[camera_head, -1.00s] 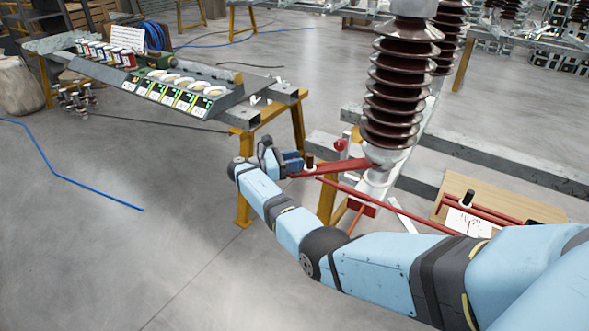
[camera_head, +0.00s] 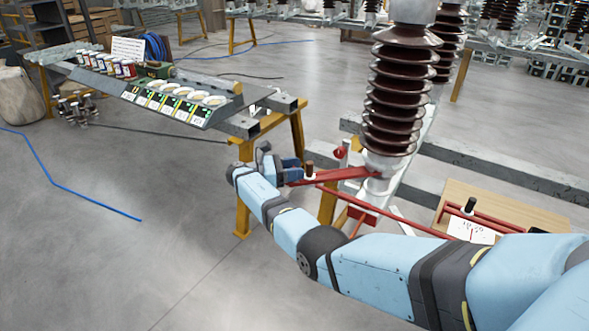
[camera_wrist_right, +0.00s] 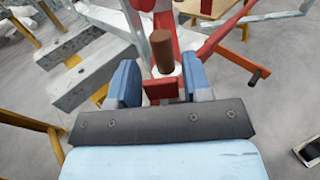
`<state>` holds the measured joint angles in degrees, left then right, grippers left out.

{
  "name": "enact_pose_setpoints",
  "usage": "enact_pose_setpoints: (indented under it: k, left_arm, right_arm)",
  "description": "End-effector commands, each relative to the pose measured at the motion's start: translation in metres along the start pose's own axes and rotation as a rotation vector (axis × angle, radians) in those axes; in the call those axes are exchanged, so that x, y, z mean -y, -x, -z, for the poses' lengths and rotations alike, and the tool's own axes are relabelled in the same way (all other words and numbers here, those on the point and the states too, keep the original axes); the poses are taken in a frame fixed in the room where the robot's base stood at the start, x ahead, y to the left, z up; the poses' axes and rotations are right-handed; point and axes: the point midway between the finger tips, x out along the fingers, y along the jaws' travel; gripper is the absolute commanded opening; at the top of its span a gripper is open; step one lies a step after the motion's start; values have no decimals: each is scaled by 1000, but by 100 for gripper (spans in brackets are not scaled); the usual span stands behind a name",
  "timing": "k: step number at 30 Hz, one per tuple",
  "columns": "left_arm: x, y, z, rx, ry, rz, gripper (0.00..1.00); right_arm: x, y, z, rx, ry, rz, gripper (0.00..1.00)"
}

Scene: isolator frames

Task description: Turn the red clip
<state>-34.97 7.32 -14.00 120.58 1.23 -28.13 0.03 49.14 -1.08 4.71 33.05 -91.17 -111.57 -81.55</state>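The red clip (camera_head: 338,174) is a flat red bar reaching left from the foot of a brown ribbed insulator (camera_head: 392,100). A short brown peg (camera_head: 309,168) stands upright near its free end. My right gripper (camera_head: 293,170) is at that free end. In the right wrist view, its two blue fingers (camera_wrist_right: 162,80) are apart, one on each side of the clip's red end (camera_wrist_right: 162,89) and the brown peg (camera_wrist_right: 161,52). The fingers look open around it; firm contact is not clear. My left gripper is out of view.
Grey beams on yellow trestles (camera_head: 243,190) support the equipment. A wooden board (camera_head: 485,201) with a paper and a second black-capped red lever lies right.

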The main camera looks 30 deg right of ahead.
Motion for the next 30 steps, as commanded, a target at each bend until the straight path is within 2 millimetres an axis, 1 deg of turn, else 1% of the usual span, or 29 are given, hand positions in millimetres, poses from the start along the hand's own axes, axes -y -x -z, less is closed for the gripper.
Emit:
enact_pose_setpoints:
  k: [5,8,11,15,19,23,24,30]
  left_arm:
    - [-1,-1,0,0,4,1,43]
    - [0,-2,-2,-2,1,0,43]
    - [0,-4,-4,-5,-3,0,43]
    - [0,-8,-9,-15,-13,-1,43]
    - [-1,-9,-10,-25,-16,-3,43]
    - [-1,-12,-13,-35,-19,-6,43]
    - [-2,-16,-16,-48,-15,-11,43]
    - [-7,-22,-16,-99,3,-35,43]
  right_arm:
    - [0,2,0,0,0,-1,45]
    - [-1,10,1,-1,-1,-2,45]
    - [-1,26,1,0,0,-4,45]
    - [-1,60,2,-2,0,-4,45]
    - [-1,70,3,-4,1,6,45]
    - [0,87,5,-5,3,-3,45]
    - [0,92,9,-7,-2,-2,45]
    - [0,114,9,-5,0,-1,45]
